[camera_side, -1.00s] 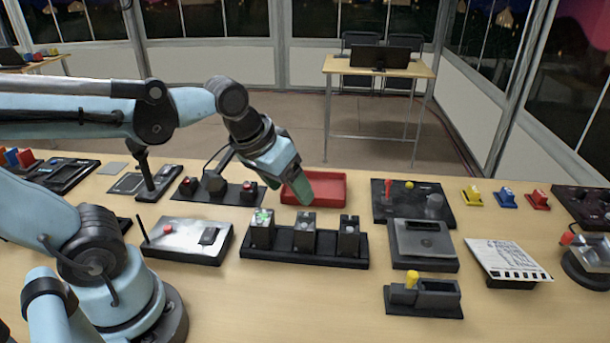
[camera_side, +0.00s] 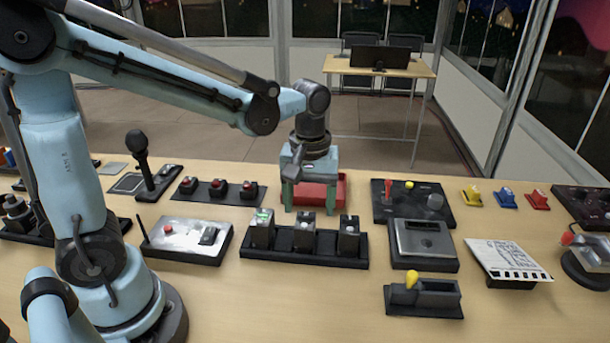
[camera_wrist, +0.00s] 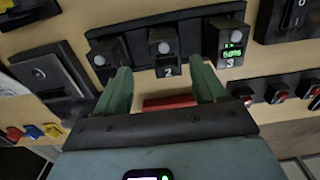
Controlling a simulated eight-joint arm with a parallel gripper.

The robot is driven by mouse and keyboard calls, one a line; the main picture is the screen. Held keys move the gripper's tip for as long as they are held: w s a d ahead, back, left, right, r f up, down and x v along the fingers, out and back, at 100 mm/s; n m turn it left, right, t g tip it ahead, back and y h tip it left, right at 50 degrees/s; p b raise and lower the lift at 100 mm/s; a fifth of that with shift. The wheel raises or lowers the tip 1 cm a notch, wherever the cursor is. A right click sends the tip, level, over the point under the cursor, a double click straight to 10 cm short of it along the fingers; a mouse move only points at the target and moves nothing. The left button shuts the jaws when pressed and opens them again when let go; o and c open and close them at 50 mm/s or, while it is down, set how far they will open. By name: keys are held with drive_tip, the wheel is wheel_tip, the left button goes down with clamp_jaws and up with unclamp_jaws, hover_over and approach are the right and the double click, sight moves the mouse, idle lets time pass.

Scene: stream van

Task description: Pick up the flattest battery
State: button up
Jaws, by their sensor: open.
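Three dark upright battery blocks stand in a black rack (camera_side: 310,258) on the table: a left one (camera_side: 262,235), a middle one (camera_side: 304,239) and a right one (camera_side: 348,242). The left one has a lit green display. In the wrist view the order is reversed: the lit one (camera_wrist: 226,40) is at the right by the label 3, the middle one (camera_wrist: 165,47) is by the label 2, and another (camera_wrist: 108,58) is at the left. The display digits are too small to read surely. My gripper (camera_side: 310,209) is open and empty, pointing down just behind the rack; its green fingers (camera_wrist: 160,72) also show in the wrist view.
A red tray (camera_side: 338,192) lies behind my gripper. A black strip with red buttons (camera_side: 218,191) and a microphone (camera_side: 140,150) are to the left. A silver box (camera_side: 185,240) stands left of the rack, a slotted box (camera_side: 422,240) right of it. Bare table lies in front.

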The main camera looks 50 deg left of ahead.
sight(305, 220)
drive_tip(key=shift+s+a+f, duration=0.1)
drive_tip(key=shift+a+f, duration=0.1)
drive_tip(key=shift+f, duration=1.7)
drive_tip(key=shift+s+a+f, duration=0.1)
drive_tip(key=shift+a+f, duration=0.05)
drive_tip(key=shift+f, duration=1.75)
drive_tip(key=c, duration=1.3)
